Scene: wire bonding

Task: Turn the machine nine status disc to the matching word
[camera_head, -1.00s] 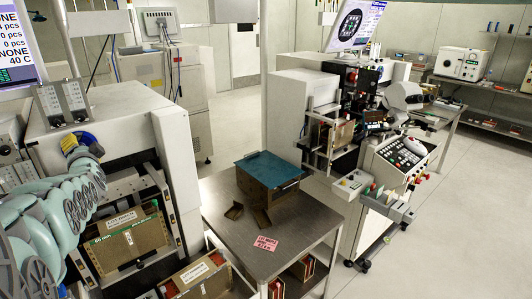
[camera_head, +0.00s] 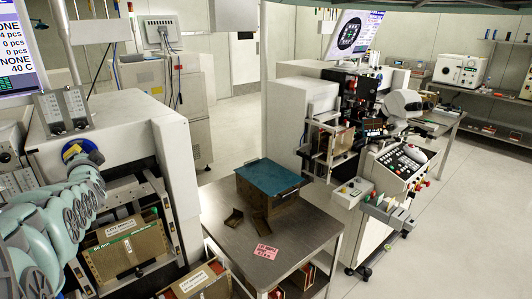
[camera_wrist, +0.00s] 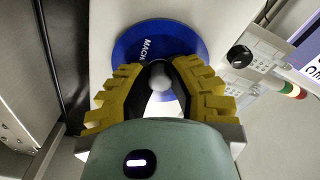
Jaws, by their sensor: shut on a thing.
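The status disc (camera_wrist: 160,38) is a round blue plate on the pale machine face. White lettering starting "MACH" runs down its left side in the wrist view; the rest of the lettering is hidden behind my gripper. A rounded grey knob (camera_wrist: 162,82) stands at the disc's middle. My gripper (camera_wrist: 162,72), with yellow ribbed fingers and dark pads, is shut on this knob.
Beside the disc in the wrist view are a black knob (camera_wrist: 238,56) and a red-and-green-banded rod (camera_wrist: 292,90). In the head view, a labelled magazine (camera_head: 128,247) sits below my arm. A steel table (camera_head: 228,237) with a blue-topped box (camera_head: 270,177) stands to the right.

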